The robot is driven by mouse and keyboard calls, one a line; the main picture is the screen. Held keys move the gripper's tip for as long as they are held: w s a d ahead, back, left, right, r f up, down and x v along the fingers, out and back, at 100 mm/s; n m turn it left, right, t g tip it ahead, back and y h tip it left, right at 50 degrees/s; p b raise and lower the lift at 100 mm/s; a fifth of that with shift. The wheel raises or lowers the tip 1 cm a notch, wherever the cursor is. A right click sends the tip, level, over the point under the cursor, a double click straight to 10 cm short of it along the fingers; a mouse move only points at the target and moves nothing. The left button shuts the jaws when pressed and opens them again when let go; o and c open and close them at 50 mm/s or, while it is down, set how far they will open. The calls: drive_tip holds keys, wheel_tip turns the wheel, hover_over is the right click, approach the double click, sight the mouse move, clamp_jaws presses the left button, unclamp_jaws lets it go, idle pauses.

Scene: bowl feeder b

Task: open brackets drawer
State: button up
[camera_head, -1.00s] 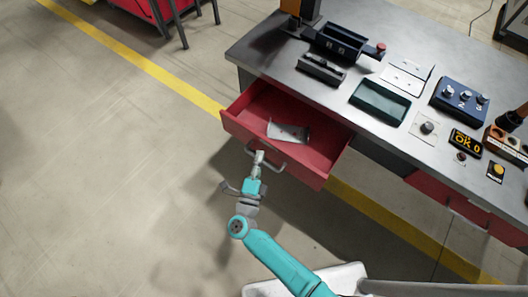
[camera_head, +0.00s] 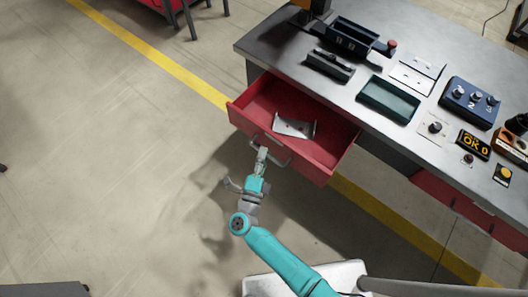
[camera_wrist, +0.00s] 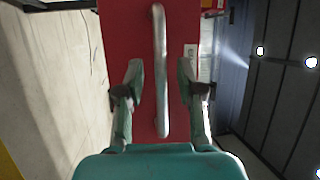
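The red drawer (camera_head: 320,168) stands pulled out from the left part of the bench. A grey metal bracket (camera_head: 294,127) lies inside it. Its pale bar handle (camera_head: 270,149) is on the drawer front, and the handle also shows in the wrist view (camera_wrist: 160,70). My gripper (camera_head: 262,153) is at the handle. In the wrist view my gripper (camera_wrist: 160,72) has its fingers apart, one on each side of the handle bar, with a visible gap to both. The gripper is open and holds nothing.
The bench top (camera_head: 285,50) carries a dark bin (camera_head: 350,36), a green tray (camera_head: 388,99), a blue knob box (camera_head: 470,101) and an "OK 0" display (camera_head: 473,144). Another red drawer front (camera_head: 450,195) is shut at right. Floor left of the drawer is clear.

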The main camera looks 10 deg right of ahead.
drive_tip(key=v, duration=1)
drive_tip(key=shift+s+a, duration=0.2)
drive_tip(key=shift+s, duration=0.1)
drive_tip(key=shift+f, duration=0.1)
drive_tip(key=s+d+r+n+t+y, duration=0.2)
drive_tip(key=s+d+r+n+y, duration=0.15)
drive_tip(key=d, duration=0.25)
drive_tip(key=s+d+r+n+t+y, duration=0.1)
drive_tip(key=s+d+r+n+y, duration=0.15)
drive_tip(key=d+r+n, duration=0.35)
drive_tip(key=s+d+r+n+g, duration=0.2)
drive_tip(key=s+r+n, duration=0.1)
drive_tip(key=s, duration=0.3)
drive_tip(key=s+d+r+n+g+y, duration=0.1)
drive_tip(key=s+d+r+n+g, duration=0.1)
drive_tip(key=s+n, duration=0.3)
drive_tip(key=s+d+r+n+g, duration=0.1)
drive_tip(key=s+r+n, duration=0.3)
drive_tip(key=s, duration=0.4)
drive_tip(key=shift+d+r+g+y, duration=0.15)
drive_tip(key=shift+d+g+y, duration=0.25)
drive_tip(key=shift+g, duration=0.4)
